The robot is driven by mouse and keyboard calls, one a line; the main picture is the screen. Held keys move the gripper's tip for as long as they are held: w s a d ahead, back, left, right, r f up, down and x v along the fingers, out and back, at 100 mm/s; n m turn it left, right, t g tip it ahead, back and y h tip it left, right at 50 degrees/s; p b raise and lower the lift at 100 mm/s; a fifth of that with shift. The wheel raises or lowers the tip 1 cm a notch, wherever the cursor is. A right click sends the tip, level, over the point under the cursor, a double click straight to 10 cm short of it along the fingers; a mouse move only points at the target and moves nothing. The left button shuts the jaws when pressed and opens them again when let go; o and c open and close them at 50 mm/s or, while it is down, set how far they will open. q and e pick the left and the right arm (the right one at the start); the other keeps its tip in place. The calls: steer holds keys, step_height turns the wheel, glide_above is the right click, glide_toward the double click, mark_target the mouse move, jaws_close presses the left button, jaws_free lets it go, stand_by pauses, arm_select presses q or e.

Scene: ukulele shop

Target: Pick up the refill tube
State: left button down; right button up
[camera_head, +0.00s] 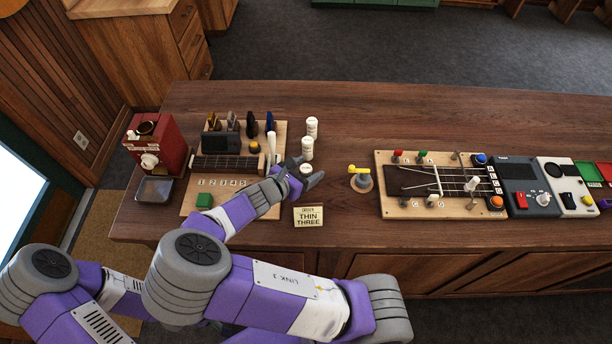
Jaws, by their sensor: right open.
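Several small white tubes stand in a row on the counter: a far one (312,127), a middle one (307,148) and a near one (306,169). I cannot tell from labels which is the refill tube. My right gripper (308,171) is open, with its fingers pointing right. The near tube's round white top shows between its two fingertips; its lower part is hidden, and I cannot tell whether the fingers touch it. My left gripper is out of view; only part of that arm shows at the lower left.
A sign reading "THIN THREE" (309,216) stands close in front of my right gripper. A yellow-handled fixture (361,178) is to the right. A wooden station (232,189) and a red dispenser (157,146) are left. A fretboard panel (430,210) is farther right. The rear counter is clear.

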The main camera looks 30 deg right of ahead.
steer(key=shift+c, duration=0.5)
steer(key=c, duration=1)
steer(key=shift+o, duration=0.2)
steer(key=shift+r, duration=0.15)
